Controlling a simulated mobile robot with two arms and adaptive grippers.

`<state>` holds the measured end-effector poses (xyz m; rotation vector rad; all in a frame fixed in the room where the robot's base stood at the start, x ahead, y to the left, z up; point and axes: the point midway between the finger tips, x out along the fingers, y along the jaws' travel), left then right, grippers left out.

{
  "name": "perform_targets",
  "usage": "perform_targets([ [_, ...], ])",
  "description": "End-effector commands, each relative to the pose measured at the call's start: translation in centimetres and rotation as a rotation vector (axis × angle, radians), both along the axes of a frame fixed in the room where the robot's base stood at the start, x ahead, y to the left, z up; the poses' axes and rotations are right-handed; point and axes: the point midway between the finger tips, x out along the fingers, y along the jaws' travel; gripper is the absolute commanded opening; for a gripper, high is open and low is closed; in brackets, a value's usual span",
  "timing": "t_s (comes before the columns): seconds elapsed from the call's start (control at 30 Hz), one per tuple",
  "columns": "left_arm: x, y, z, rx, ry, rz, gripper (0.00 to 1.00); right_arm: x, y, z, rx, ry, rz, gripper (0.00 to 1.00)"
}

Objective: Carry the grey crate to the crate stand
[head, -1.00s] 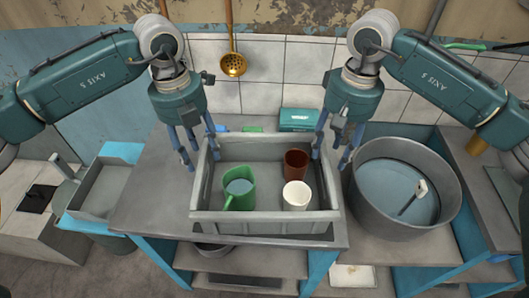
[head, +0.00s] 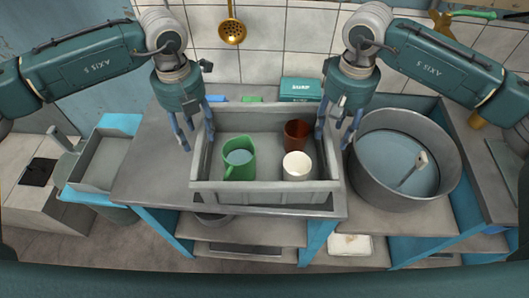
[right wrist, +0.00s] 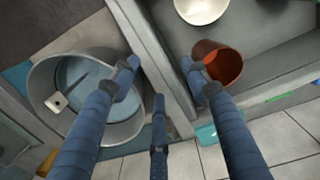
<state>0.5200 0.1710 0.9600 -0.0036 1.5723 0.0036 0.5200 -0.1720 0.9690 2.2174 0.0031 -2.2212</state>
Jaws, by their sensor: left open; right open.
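The grey crate (head: 265,193) stands on the metal worktop in the head view. In it are a green jug (head: 238,160), a white cup (head: 297,166) and a brown cup (head: 296,134). My left gripper (head: 197,130) is open, with fingers on both sides of the crate's left wall. My right gripper (head: 338,133) is open at the right wall. In the right wrist view the crate's wall (right wrist: 160,62) runs between my right gripper's spread fingers (right wrist: 160,85). I cannot tell whether any finger touches it. I cannot tell for sure which thing is the crate stand.
A large round metal pot (head: 405,187) with bluish contents and a white-headed tool stands close right of the crate. A grey tray-like top on a blue frame (head: 98,165) is at left. A teal box (head: 300,89) is behind the crate. The worktop (head: 150,175) is clear left of the crate.

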Motion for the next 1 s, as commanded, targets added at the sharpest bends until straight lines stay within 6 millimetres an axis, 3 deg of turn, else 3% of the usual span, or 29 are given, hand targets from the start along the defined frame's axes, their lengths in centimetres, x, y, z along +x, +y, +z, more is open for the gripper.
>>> perform_targets([
  [0.1, -0.1, 0.0, -2.1, 0.001, 0.002, 0.0, 0.46, -0.1, 0.0, -2.1, 0.0, 0.002, 0.0, 0.46],
  [0.3, 0.0, 0.0, -4.2, 0.0, 0.0, 0.001, 0.46, 0.0, 0.0, -4.1, 0.001, 0.0, 0.0, 0.46],
  [0.7, 0.0, 0.0, -4.7, 0.0, -0.001, 0.0, 0.46, 0.0, 0.0, -4.7, 0.001, -0.001, 0.001, 0.46],
  [0.93, 0.0, 0.0, -4.7, 0.0, -0.001, 0.001, 0.0, 0.0, 0.0, -4.7, 0.001, -0.001, 0.001, 0.0],
  [1.0, 0.0, 0.0, -4.7, 0.0, -0.001, 0.001, 0.0, 0.0, 0.0, -4.7, 0.001, -0.001, 0.001, 0.0],
])
